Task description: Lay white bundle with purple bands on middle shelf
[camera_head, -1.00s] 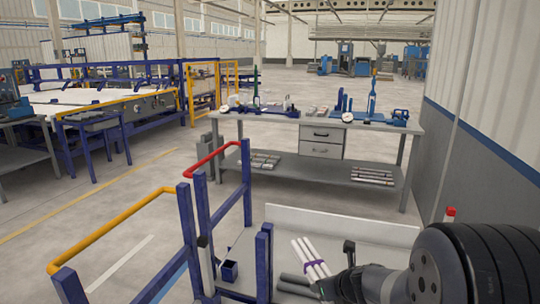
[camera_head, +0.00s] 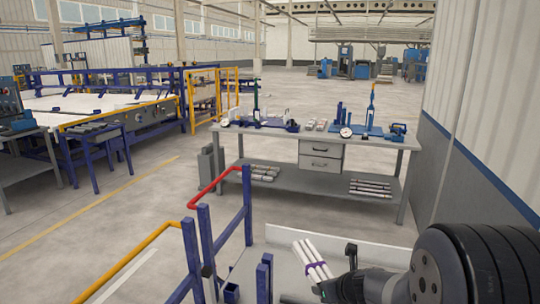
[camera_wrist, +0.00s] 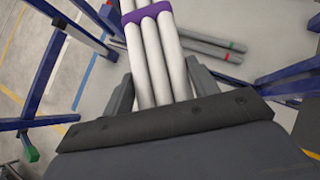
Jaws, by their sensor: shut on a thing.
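My gripper (camera_head: 338,285) is shut on a bundle of white pipes with a purple band (camera_head: 312,256), low in the head view. In the wrist view the bundle (camera_wrist: 153,55) runs up from between my two gripper fingers (camera_wrist: 160,90), with the purple band near the top edge. The bundle is held clear of the grey surface beneath it. Its far end is cut off in the wrist view. A grey workbench (camera_head: 270,190) with a top and one lower shelf stands ahead; I cannot tell which surface is the middle shelf.
Blue posts with red (camera_head: 214,188) and yellow rails stand close at left, and blue bars flank the bundle in the wrist view. Grey pipes with green and red marks (camera_wrist: 212,48) lie below the bundle. A wall (camera_head: 470,130) is at right. Open floor lies left of the workbench.

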